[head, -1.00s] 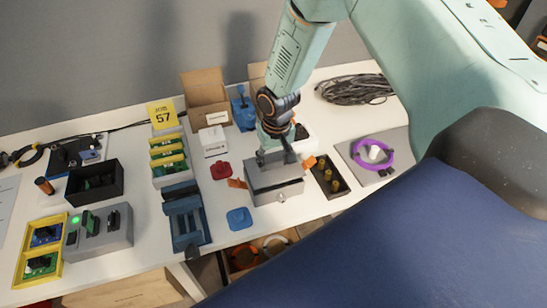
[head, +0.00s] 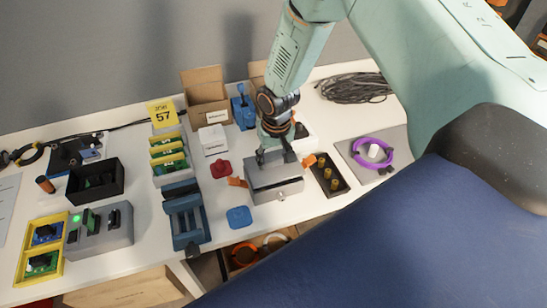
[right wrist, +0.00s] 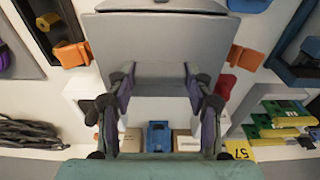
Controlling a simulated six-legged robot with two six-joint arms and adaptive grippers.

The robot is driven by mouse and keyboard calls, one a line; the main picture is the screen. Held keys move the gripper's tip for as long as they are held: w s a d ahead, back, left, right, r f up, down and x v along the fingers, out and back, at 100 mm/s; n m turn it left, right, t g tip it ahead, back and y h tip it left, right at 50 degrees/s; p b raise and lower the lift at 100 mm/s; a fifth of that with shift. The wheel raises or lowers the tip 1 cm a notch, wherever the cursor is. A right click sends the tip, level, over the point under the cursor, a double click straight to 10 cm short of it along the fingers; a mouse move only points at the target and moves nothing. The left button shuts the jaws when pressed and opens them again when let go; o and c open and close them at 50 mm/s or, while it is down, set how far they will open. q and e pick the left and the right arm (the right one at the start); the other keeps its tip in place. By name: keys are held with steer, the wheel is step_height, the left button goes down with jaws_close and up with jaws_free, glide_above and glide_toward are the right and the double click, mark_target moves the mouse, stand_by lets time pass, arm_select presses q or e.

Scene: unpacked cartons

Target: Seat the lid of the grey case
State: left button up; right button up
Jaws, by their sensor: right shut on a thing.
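The grey case (head: 278,193) stands on the white bench, below my right arm. Its flat grey lid (head: 277,174) is on top of it, and fills the upper middle of the right wrist view (right wrist: 160,45). From here the lid looks nearly level and lined up with the case; I cannot tell whether a thin gap remains at the seam. My right gripper (head: 276,157) is shut on the lid from above, at its far side; its two fingers also show in the right wrist view (right wrist: 160,95). My left gripper is not in view.
Orange pieces stand left (head: 237,182) and right (head: 309,160) of the case. A dark tray with brass pieces (head: 341,188) is close on the right. A red piece (head: 220,169), a blue piece (head: 239,217) and a blue vise (head: 186,214) lie to the left.

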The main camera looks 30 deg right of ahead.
steer(key=shift+f+b, duration=0.75)
steer(key=shift+f, duration=0.5)
steer(key=o, duration=1.3)
steer(key=shift+r, duration=0.1)
steer(key=shift+r, duration=0.1)
step_height(320, 180, up, 12)
steer(key=s, duration=0.1)
steer(key=shift+s+a, duration=0.2)
